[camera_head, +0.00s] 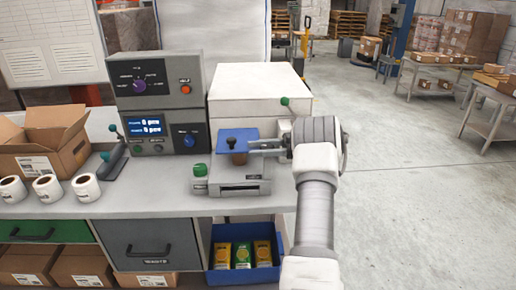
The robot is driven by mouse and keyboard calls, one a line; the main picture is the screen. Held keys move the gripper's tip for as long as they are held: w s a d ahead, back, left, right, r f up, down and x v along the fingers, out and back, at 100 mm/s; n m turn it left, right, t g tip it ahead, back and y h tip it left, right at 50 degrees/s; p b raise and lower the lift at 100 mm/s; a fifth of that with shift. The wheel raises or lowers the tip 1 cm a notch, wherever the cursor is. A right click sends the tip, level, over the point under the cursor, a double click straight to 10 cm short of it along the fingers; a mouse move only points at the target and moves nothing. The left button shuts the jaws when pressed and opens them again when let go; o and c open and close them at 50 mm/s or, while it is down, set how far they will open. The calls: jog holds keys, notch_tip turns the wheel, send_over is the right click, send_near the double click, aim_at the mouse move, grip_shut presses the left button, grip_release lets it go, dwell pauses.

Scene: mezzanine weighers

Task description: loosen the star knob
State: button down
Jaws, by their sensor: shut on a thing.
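The star knob appears to be the small dark knob (231,143) on a brownish stem or boss, in front of a blue plate on the grey fixture (229,188). My gripper (250,148) reaches in from the right with its fingers pointing left. The fingers are shut on the knob at its right side. The small size and the overlap of fingers and knob hide the exact contact and the knob's lobes.
A white box-shaped housing (258,82) with a green ball lever (285,101) stands behind. A grey control box (159,103) with a lit display stands left. Label rolls (47,188) and an open carton (44,138) are on the bench's left. Open floor lies right.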

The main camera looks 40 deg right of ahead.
jog(key=shift+a+f, duration=0.1)
jog(key=shift+f, duration=0.1)
jog(key=shift+c, duration=1.4)
grip_release()
jog(key=shift+r, duration=0.1)
